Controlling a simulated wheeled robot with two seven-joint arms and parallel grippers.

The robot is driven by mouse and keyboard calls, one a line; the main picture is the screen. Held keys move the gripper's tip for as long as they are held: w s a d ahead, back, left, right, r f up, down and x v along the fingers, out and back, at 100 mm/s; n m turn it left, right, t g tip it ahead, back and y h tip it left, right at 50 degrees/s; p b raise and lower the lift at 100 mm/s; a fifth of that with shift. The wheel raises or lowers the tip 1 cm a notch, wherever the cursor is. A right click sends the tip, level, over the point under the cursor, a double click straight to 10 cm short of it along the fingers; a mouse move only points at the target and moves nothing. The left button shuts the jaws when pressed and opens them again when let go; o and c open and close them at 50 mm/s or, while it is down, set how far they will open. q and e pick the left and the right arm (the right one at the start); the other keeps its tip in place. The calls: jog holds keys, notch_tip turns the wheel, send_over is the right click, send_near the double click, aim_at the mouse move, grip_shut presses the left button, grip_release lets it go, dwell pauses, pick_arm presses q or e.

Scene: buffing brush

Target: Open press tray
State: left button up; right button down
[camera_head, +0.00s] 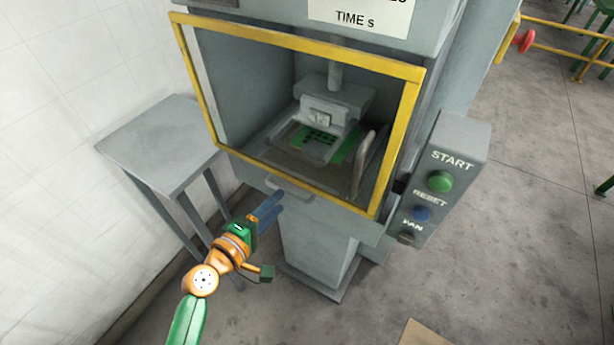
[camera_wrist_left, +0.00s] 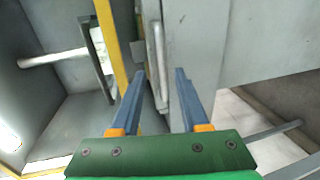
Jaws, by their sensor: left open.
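The grey press has a yellow-framed opening (camera_head: 300,45). A grey handle (camera_head: 290,187) sits on the front just below the frame's lower edge, and it also shows as a pale bar in the left wrist view (camera_wrist_left: 160,62). Inside, a green board (camera_head: 341,150) lies under the press head (camera_head: 333,97). My left gripper (camera_head: 277,203) is open and empty, with its blue fingers pointing at the handle. In the left wrist view the fingertips (camera_wrist_left: 159,74) lie to either side of the handle's line; contact cannot be told. My right gripper is not in view.
A grey side table (camera_head: 160,140) stands left of the press, near the white wall. A control box (camera_head: 447,170) with a green START button (camera_head: 439,181) and a blue RESET button (camera_head: 421,213) is at the right. Open floor lies to the right.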

pick_arm(q)
jog(key=x, duration=0.5)
jog(key=shift+w+a+f+b, duration=0.2)
jog(key=shift+w+a+b, duration=0.05)
jog(key=shift+a+b, duration=0.15)
jog(key=shift+w+d+f, duration=0.1)
jog(key=shift+w+d, duration=0.1)
jog(key=shift+d, duration=0.15)
jog(key=shift+s, duration=0.1)
grip_shut()
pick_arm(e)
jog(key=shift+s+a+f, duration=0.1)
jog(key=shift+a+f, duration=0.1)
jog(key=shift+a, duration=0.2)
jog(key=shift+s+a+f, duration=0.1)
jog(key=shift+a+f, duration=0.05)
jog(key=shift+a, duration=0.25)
